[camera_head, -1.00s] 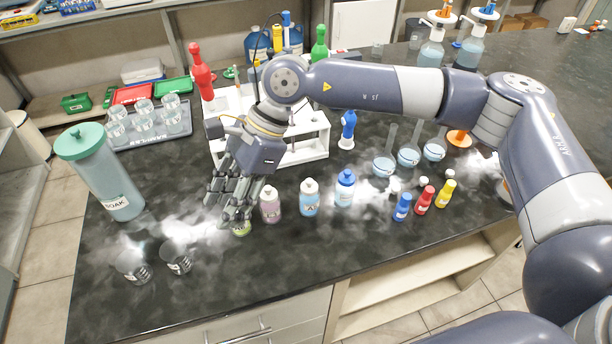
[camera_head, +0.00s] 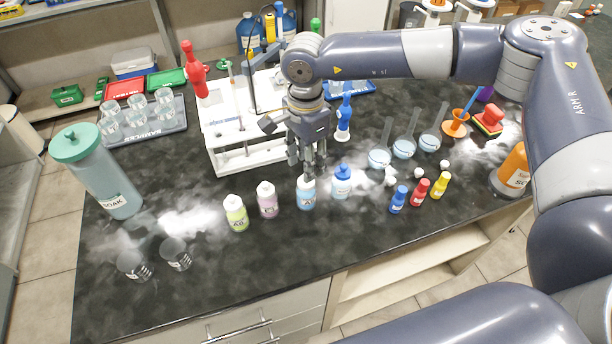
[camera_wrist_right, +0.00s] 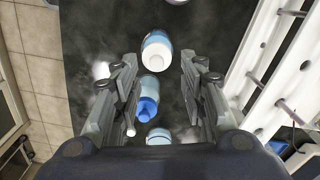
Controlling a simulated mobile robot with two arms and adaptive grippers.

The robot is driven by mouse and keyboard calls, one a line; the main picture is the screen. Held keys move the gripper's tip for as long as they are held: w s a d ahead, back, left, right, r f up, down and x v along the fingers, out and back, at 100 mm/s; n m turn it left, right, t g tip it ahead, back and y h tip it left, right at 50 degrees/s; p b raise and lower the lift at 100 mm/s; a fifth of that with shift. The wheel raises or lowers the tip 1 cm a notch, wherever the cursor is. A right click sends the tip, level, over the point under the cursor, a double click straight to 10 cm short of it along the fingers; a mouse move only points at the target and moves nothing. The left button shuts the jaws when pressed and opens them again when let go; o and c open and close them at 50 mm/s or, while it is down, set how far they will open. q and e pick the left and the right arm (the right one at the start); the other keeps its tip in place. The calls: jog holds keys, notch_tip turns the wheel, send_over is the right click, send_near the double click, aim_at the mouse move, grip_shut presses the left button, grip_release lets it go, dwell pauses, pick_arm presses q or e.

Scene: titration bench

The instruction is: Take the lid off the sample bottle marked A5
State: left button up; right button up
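Several small bottles stand upright in a row on the dark bench: a yellow-green one (camera_head: 236,215), a pink one (camera_head: 267,203), a light blue one (camera_head: 306,197) and a light blue one with a blue lid (camera_head: 341,184). The first two have white lids. The labels are too small for me to tell surely which is A5. My right gripper (camera_head: 307,170) points down just above and behind the white-lidded light blue bottle, hiding part of its top. In the wrist view the right gripper (camera_wrist_right: 160,68) is open, with a white-lidded bottle (camera_wrist_right: 157,46) between its fingertips. My left gripper is not in view.
Blue, red and yellow small bottles (camera_head: 420,192) and round flasks (camera_head: 380,159) are to the right. A SOAK jar (camera_head: 115,205) and two empty beakers (camera_head: 176,255) are at the left. The front bench is clear.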

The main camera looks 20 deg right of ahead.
jog(key=shift+s+f+p, duration=0.15)
jog(key=shift+f+p, duration=0.5)
jog(key=shift+f, duration=1.3)
jog(key=c, duration=0.8)
jog(key=shift+c, duration=0.2)
